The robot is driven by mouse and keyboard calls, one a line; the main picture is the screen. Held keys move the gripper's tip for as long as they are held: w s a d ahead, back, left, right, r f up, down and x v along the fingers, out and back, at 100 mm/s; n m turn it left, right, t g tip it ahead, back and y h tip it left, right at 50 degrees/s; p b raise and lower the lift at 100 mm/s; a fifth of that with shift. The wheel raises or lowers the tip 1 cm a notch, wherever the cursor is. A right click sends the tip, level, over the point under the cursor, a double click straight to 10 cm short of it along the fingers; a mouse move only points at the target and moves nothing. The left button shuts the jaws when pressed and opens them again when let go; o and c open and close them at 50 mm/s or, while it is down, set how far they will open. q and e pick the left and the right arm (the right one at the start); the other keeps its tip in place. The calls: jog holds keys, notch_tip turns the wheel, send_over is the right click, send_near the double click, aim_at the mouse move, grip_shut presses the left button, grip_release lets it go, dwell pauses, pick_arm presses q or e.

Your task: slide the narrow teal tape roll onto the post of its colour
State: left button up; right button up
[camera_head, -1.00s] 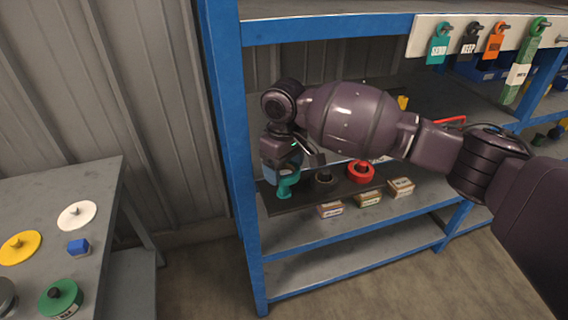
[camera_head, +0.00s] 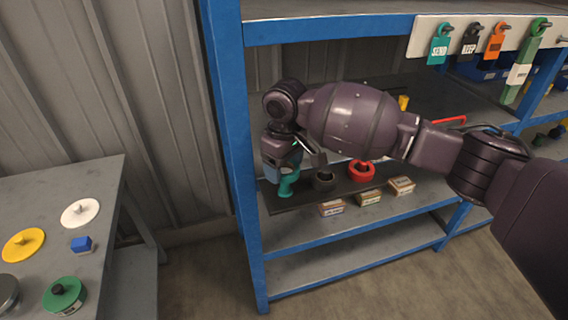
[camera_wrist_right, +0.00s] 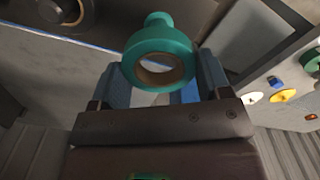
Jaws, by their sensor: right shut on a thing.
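The narrow teal tape roll (camera_wrist_right: 158,42) is in my right gripper (camera_wrist_right: 164,68), between its two blue fingers, in the wrist view. Its brown core opening faces the camera. A teal post (camera_wrist_right: 158,19) shows just beyond the roll's far edge. In the head view, the teal of roll and post (camera_head: 287,184) merges below the right gripper (camera_head: 280,165), at the left end of a dark board on the shelf. I cannot tell whether the roll touches the post or is around it. My left gripper is not in view.
On the dark board (camera_head: 285,204), a black roll (camera_head: 324,180) and a red roll (camera_head: 361,171) stand to the right. Small boxes (camera_head: 368,199) lie along the front. A blue shelf upright (camera_head: 229,130) is close at left. A side table (camera_head: 100,178) holds several discs.

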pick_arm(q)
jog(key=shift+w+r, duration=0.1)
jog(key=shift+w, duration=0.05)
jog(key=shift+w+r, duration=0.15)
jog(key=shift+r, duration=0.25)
pick_arm(e)
jog(key=shift+f, duration=0.4)
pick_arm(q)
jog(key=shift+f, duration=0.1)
pick_arm(e)
jog(key=shift+f, duration=0.1)
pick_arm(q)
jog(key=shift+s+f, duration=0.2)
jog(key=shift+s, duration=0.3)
pick_arm(e)
jog(key=shift+f, duration=0.1)
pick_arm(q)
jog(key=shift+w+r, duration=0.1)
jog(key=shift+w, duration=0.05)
pick_arm(e)
jog(key=shift+f, duration=0.2)
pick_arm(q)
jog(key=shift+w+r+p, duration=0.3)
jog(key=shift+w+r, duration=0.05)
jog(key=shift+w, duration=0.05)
pick_arm(e)
jog(key=shift+f, duration=0.25)
